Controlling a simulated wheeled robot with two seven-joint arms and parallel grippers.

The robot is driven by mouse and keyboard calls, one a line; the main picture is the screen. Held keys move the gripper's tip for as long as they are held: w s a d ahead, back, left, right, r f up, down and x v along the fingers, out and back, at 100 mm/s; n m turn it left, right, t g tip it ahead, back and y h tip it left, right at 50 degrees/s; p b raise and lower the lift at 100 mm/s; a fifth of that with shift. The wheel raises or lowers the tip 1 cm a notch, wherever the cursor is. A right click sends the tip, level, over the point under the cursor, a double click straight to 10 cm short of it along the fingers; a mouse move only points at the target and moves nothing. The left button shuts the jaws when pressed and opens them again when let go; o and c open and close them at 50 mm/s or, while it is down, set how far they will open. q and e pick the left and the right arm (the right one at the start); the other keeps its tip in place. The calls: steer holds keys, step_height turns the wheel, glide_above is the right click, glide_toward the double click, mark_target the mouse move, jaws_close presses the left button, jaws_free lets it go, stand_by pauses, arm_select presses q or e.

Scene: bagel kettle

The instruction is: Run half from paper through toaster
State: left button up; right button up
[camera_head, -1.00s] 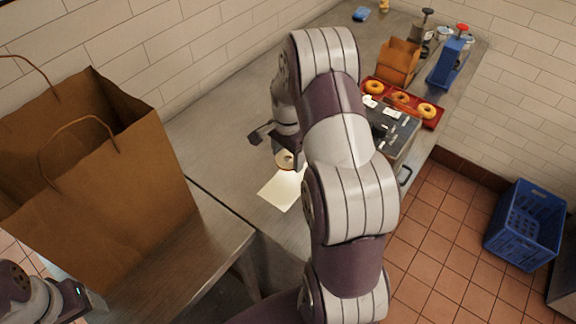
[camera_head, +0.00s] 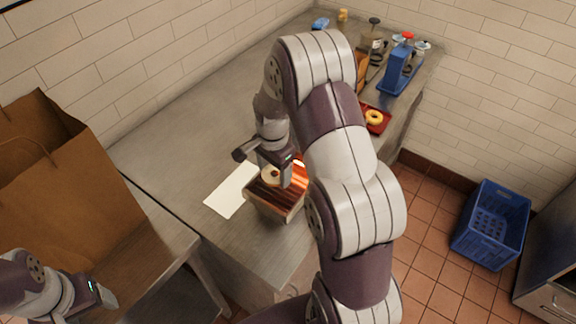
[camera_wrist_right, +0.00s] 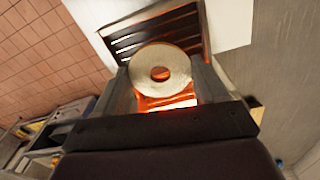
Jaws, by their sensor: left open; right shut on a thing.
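My right gripper (camera_head: 272,168) is shut on a pale bagel half (camera_head: 270,175). It holds the half over the toaster (camera_head: 262,203), whose heating part glows orange. In the right wrist view the bagel half (camera_wrist_right: 176,62) sits between the two fingers of the right gripper (camera_wrist_right: 163,88), its hole showing. The toaster's dark slats (camera_wrist_right: 150,38) and orange glow show behind it. I cannot tell whether the half touches the toaster. The white paper (camera_head: 231,191) lies bare on the steel counter, left of the toaster. My left gripper (camera_head: 104,295) is open and empty at the lower left.
A brown paper bag (camera_head: 60,200) stands on the left table. A red tray (camera_head: 381,127) with a bagel (camera_head: 374,117) is partly hidden behind my right arm. A blue dispenser (camera_head: 396,70) stands farther back. A blue crate (camera_head: 490,225) sits on the floor. The counter's left-back area is clear.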

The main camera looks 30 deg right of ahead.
mark_target(278, 189)
steer(key=shift+w+d+f, duration=0.5)
steer(key=shift+w+d, duration=0.15)
steer(key=shift+d, duration=0.15)
steer(key=s+f+b, duration=0.1)
steer(key=b, duration=0.2)
steer(key=shift+s+a+f, duration=0.3)
steer(key=shift+s+f, duration=0.1)
steer(key=shift+w+a+f+b, duration=0.1)
steer(key=shift+w+f+b, duration=0.05)
steer(key=shift+f+b, duration=0.35)
steer(key=shift+w+a+f+b, duration=0.15)
steer(key=shift+f+b, duration=0.15)
steer(key=shift+f, duration=0.3)
steer(key=shift+w+d+f, duration=0.2)
steer(key=shift+d+f, duration=0.05)
steer(key=shift+f, duration=0.05)
steer(key=shift+d, duration=0.1)
steer(key=shift+s+r, duration=0.1)
steer(key=o, duration=0.6)
steer(key=shift+s+r, duration=0.1)
steer(key=shift+s, duration=0.05)
steer(key=o, duration=0.5)
arm_select(q)
steer(key=f, duration=0.1)
steer(key=d+f, duration=0.1)
steer(key=f, duration=0.2)
steer(key=shift+w+d+f, duration=0.2)
steer(key=shift+w+f, duration=0.05)
